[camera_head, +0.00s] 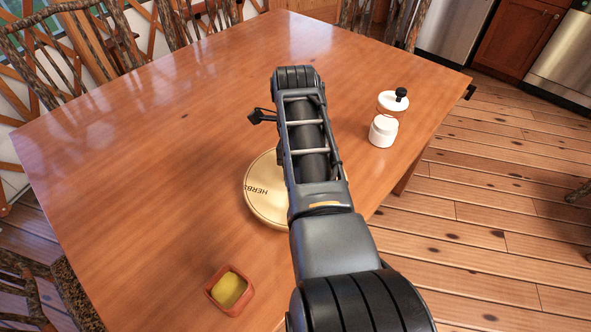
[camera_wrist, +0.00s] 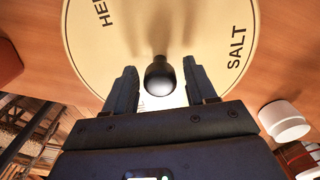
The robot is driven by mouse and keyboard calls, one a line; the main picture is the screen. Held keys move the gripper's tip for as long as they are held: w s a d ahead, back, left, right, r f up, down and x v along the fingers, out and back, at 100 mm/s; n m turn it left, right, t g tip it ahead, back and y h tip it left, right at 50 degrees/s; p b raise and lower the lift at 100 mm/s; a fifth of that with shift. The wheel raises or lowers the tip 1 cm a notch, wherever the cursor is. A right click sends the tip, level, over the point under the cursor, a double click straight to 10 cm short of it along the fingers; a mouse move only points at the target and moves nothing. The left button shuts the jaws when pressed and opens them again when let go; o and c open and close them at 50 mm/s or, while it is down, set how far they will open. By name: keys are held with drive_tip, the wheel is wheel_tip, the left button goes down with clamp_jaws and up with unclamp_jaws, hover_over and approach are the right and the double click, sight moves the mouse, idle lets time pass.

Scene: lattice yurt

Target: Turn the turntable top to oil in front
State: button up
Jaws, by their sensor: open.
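The turntable top is a round cream disc (camera_head: 262,200) on the table, partly hidden behind my arm in the head view. HERBS reads upside down near its left edge there. In the wrist view the disc (camera_wrist: 95,35) shows HE at upper left, SALT at right, and faint letters ending in IL between my fingers, mostly hidden. A dark round knob (camera_wrist: 160,82) stands up from the disc. My gripper (camera_wrist: 159,68) is open, with one finger on each side of the knob and a gap visible on both sides.
The wooden table (camera_head: 150,150) is mostly clear. A square terracotta dish (camera_head: 229,290) with yellow contents sits at the front left. A white jar (camera_head: 383,131) and a white-lidded pot (camera_head: 393,103) with a black knob stand near the right edge. Chairs (camera_head: 195,22) line the far side.

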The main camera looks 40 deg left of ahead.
wheel_tip(320, 180, up, 6)
drive_tip(key=shift+r, duration=0.15)
idle(0.6)
